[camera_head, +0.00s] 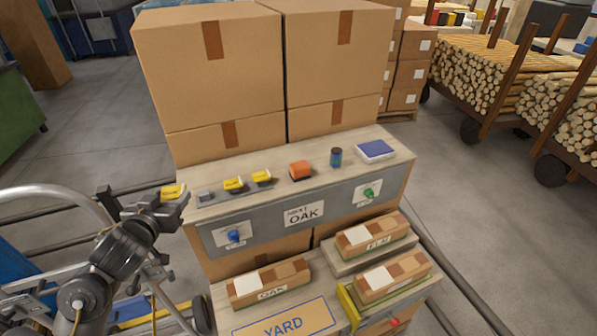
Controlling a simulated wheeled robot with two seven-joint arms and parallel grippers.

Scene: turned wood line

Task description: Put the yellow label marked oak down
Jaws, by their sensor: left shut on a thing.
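My left gripper (178,201) comes in from the left and is shut on a yellow label (172,190). The label has small dark print that I cannot read clearly. The gripper holds it at the left end of the wooden shelf (285,187); I cannot tell whether it touches the shelf. Two more yellow labels (233,184) (262,177) lie on the shelf to the right, their print too small to read. A sign reading NEXT OAK (304,214) is on the grey shelf front. My right gripper is not in view.
On the shelf are a small grey block (205,196), an orange object (300,170), a dark blue can (336,157) and a blue-topped box (375,151). Large cartons (209,75) stand behind. Below are wooden-block trays marked OAK (270,281) and ELM (374,236), and a YARD panel (284,323).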

